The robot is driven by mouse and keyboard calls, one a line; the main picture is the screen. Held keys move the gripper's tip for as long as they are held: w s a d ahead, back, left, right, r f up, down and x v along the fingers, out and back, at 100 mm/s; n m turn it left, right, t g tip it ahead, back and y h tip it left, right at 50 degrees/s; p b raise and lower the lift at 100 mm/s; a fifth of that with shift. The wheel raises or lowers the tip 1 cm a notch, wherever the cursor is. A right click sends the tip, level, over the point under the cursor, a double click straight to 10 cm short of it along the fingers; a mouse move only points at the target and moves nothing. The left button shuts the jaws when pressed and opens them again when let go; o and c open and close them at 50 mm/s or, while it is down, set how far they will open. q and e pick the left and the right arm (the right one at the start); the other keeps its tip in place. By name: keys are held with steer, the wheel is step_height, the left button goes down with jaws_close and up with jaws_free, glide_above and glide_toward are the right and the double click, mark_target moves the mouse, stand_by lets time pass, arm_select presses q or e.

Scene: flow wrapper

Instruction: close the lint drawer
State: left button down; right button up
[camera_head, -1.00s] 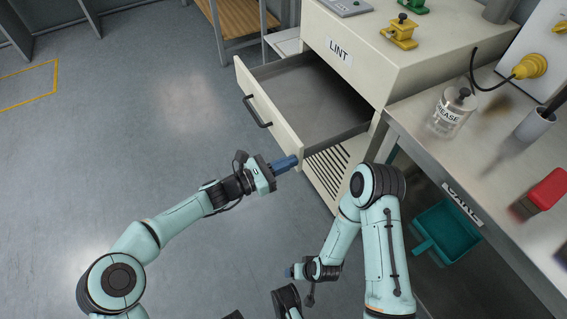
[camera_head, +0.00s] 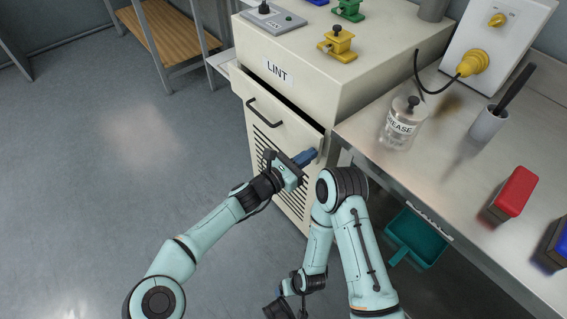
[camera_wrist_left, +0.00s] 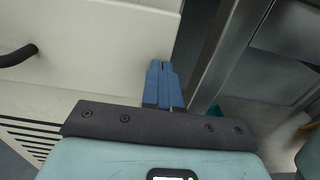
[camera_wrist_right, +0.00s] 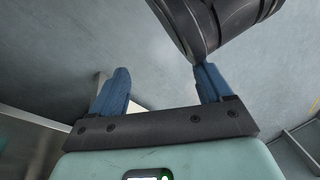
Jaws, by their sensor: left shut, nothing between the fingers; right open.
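The lint drawer (camera_head: 287,117) is the cream front with a dark bar handle (camera_head: 264,112), below the LINT label on the cream cabinet (camera_head: 300,75). It sits almost flush, with a narrow dark gap along its top edge and its inside hidden. My left gripper (camera_head: 308,156) is shut and empty, its blue fingertips at the lower right end of the drawer front. In the left wrist view the fingers (camera_wrist_left: 163,85) lie against or just before the cream panel (camera_wrist_left: 100,50); contact is unclear. My right gripper (camera_wrist_right: 161,87) is open and empty, low and away from the drawer.
A steel bench (camera_head: 440,150) adjoins the cabinet on the right, carrying a grease jar (camera_head: 402,125), a cup (camera_head: 488,125) and a red block (camera_head: 513,193). Floor to the left is clear.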

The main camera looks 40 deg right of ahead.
arm_select(q)
steer(key=d, duration=0.2)
steer(key=shift+s+d+r, duration=0.1)
steer(key=shift+d+r, duration=0.1)
steer(key=shift+d, duration=0.1)
arm_select(e)
steer(key=shift+s+f, duration=0.25)
steer(key=shift+f, duration=0.15)
arm_select(q)
steer(key=shift+r, duration=0.1)
steer(key=a+p, duration=0.2)
steer(key=a, duration=1.2)
steer(key=shift+s+a+f+p, duration=0.15)
steer(key=shift+s+f+p, duration=0.1)
steer(key=shift+p, duration=0.1)
arm_select(e)
steer(key=shift+w+a+r, duration=0.15)
steer(key=shift+a+r, duration=0.4)
steer(key=shift+r, duration=0.2)
steer(key=shift+w+a+r, duration=0.1)
steer(key=shift+a+r, duration=0.4)
steer(key=shift+r, duration=0.3)
steer(key=shift+w+a+r, duration=0.15)
steer(key=shift+a+r, duration=0.4)
steer(key=shift+r, duration=0.2)
